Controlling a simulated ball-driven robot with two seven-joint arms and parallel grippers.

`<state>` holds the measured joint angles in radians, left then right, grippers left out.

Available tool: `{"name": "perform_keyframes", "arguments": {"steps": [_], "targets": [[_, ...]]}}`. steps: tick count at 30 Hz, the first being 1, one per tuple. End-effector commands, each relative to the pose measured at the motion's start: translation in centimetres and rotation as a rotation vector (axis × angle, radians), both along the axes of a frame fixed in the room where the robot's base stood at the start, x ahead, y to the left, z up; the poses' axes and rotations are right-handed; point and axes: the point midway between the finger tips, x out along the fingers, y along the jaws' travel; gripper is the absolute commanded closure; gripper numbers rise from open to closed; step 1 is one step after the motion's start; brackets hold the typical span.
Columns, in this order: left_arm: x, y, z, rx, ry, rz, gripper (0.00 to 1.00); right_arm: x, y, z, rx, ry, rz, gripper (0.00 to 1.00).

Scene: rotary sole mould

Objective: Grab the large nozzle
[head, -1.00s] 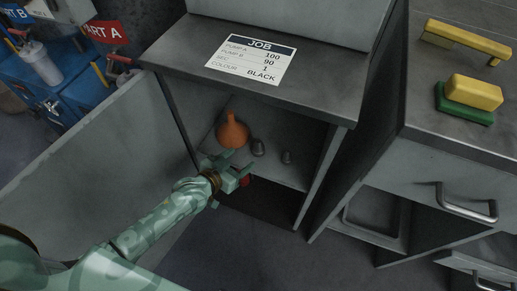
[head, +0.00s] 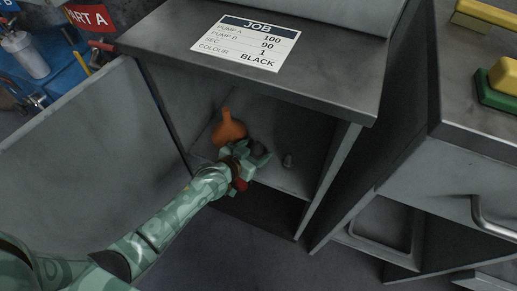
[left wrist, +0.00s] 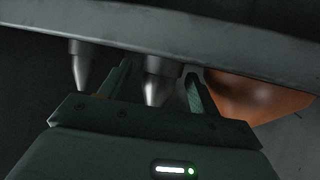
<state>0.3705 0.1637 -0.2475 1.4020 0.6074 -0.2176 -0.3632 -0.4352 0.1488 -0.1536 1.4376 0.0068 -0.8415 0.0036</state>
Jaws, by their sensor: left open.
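The large nozzle (head: 259,148) is a grey metal cone on the shelf inside the open cabinet, partly hidden by my left gripper (head: 262,156) in the head view. In the left wrist view, where things appear upside down, the large nozzle (left wrist: 158,85) shows between the two fingers of the open left gripper (left wrist: 157,72). I cannot tell whether the fingers touch it. A smaller nozzle (head: 287,160) stands to the right in the head view; it shows outside the fingers at left in the wrist view (left wrist: 81,70). My right gripper is out of view.
An orange funnel (head: 229,128) stands left of the large nozzle, close to one finger in the wrist view. The cabinet top (head: 180,40) overhangs the shelf, with a job sheet (head: 246,43) on it. The open door (head: 80,130) stands to the left. A red bit shows below the gripper.

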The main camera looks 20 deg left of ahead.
Motion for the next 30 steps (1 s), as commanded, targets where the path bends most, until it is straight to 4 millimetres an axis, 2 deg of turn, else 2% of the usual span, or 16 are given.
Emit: {"name": "perform_keyframes", "arguments": {"steps": [3,10,11,15,16,28,30], "targets": [[0.37,-0.11,-0.22,0.000,0.000,0.000,0.38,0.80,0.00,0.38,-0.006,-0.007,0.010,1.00],[0.43,-0.12,-0.08,0.000,-0.001,0.000,0.38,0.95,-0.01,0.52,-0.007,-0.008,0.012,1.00],[0.43,-0.13,-0.08,0.000,-0.001,0.000,0.43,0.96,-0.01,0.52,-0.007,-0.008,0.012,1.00],[0.41,-0.12,-0.09,0.000,-0.001,0.000,0.82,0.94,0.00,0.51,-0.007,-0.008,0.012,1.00],[0.41,-0.12,-0.09,0.000,-0.001,0.000,0.84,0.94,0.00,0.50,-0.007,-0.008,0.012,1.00],[0.42,-0.11,0.20,0.000,-0.002,0.000,0.84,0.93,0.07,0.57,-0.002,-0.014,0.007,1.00],[0.43,-0.11,0.50,0.001,-0.002,-0.001,0.84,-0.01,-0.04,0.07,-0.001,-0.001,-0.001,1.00]]}}
